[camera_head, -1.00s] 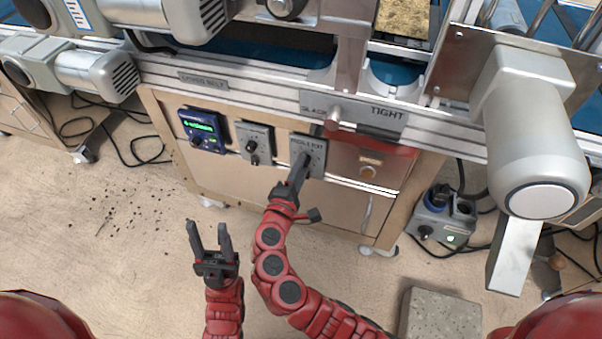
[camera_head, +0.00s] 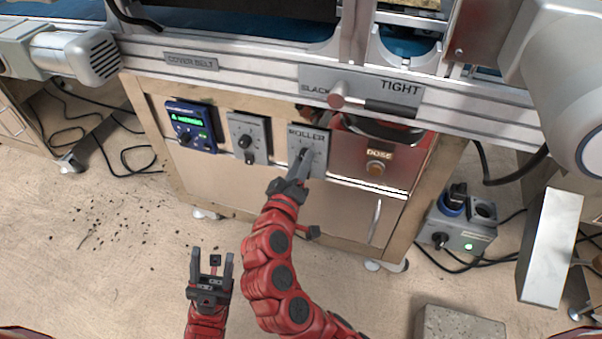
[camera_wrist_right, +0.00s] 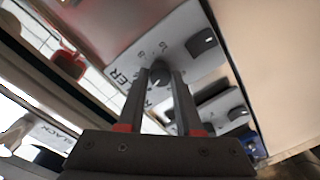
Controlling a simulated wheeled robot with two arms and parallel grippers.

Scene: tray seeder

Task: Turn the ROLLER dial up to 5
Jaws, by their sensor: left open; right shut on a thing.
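The ROLLER panel (camera_head: 321,139) is a grey plate on the cabinet front, also seen in the right wrist view (camera_wrist_right: 185,25). Its ROLLER dial (camera_wrist_right: 159,70) is a dark round knob with scale marks around it. My right gripper (camera_head: 304,162) is shut on this dial, with its two fingers (camera_wrist_right: 160,80) on either side of it in the wrist view. The fingers cover much of the dial, and I cannot read its setting. My left gripper (camera_head: 213,262) is open and empty, low in front of the cabinet.
Left of the ROLLER panel are a grey dial panel (camera_head: 246,140) and a blue unit with a green display (camera_head: 191,126). The SLACK/TIGHT lever (camera_head: 338,96) sits above. A grey socket box (camera_head: 462,231) stands at right.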

